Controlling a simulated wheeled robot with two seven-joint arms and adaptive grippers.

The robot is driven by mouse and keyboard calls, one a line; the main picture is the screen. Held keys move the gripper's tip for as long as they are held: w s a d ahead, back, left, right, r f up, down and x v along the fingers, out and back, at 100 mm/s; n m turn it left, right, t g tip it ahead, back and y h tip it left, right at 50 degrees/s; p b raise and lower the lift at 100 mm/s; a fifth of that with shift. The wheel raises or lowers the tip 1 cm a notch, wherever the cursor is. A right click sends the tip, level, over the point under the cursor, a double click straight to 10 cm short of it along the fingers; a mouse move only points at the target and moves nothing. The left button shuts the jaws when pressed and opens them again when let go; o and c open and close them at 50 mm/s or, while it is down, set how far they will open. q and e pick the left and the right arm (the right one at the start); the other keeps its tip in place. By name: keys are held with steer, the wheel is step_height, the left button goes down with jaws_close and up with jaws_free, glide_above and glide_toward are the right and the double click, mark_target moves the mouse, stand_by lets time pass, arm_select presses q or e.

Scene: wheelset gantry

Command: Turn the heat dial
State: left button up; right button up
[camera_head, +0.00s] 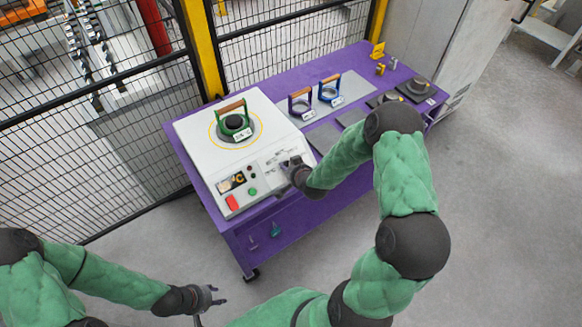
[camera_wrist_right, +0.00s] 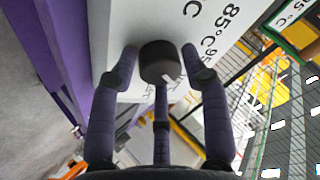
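The heat dial (camera_wrist_right: 160,60) is a round dark knob with a white mark, on the white panel beside printed temperatures such as 85°C. My right gripper (camera_wrist_right: 160,65) has its fingers around the dial, with the fingertips close against its sides. In the head view my right gripper (camera_head: 293,166) is at the right end of the control panel and hides the dial. The white heater (camera_head: 195,140) carries a ring with a green frame and wooden handle (camera_head: 233,118) on its round plate. My left gripper (camera_head: 219,296) is open and empty, low over the floor.
The heater's panel has a display (camera_head: 231,182), a red switch (camera_head: 232,202) and small buttons. The purple table (camera_head: 285,225) also holds a purple-framed ring (camera_head: 301,103) and a blue-framed ring (camera_head: 330,90). A mesh fence stands behind. The grey floor to the right is clear.

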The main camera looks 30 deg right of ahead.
steer(key=shift+o, duration=0.5)
steer(key=shift+r, duration=0.1)
steer(key=shift+s+r, duration=0.15)
steer(key=shift+s, duration=0.05)
steer(key=v, duration=1.1)
steer(key=shift+s, duration=0.15)
steer(key=shift+a, duration=0.1)
